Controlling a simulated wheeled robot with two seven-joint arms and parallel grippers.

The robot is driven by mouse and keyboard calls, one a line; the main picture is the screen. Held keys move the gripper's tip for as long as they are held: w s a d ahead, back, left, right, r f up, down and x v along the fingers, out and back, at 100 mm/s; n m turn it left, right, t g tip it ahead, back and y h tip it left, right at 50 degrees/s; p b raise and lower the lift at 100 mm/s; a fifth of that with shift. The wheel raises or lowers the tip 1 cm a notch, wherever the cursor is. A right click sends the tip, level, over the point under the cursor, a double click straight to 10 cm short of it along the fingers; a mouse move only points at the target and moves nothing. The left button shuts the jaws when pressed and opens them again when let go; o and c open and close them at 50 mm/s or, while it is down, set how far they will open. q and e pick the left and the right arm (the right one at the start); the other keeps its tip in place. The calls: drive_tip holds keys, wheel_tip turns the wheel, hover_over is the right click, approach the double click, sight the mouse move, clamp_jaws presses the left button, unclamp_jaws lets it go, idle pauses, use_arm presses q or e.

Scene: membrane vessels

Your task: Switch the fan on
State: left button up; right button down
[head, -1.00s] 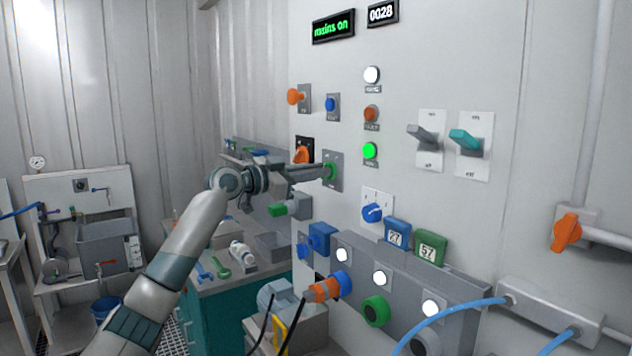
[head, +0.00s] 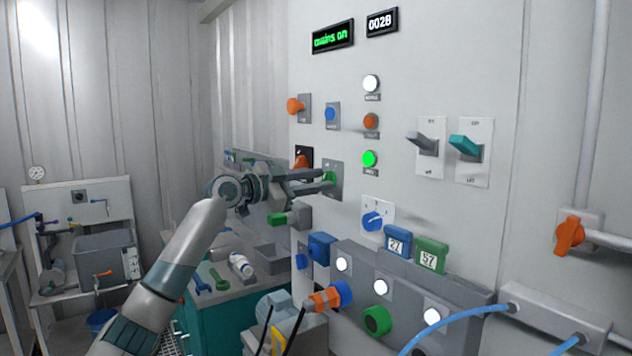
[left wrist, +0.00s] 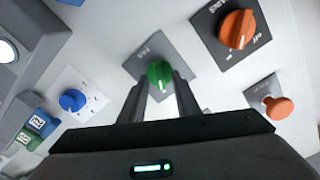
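The fan switch is a green rotary knob (head: 329,178) on a grey plate, left of middle on the white panel in the head view. In the left wrist view the green knob (left wrist: 159,74) lies under a label reading FAN, with a white mark on its face. My left gripper (head: 326,180) reaches the panel with one finger on each side of the knob. In the left wrist view the fingers (left wrist: 160,85) lie close against its sides, and I see no clear gap. My right gripper is not in view.
An orange mains knob (left wrist: 238,28) sits close to the fan knob. A blue selector (head: 372,221) and a lit green lamp (head: 370,159) are to its right. Two lever switches (head: 466,147) stand farther right.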

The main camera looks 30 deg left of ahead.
use_arm(q)
drive_tip(key=shift+s+a, duration=0.1)
drive_tip(key=shift+s, duration=0.05)
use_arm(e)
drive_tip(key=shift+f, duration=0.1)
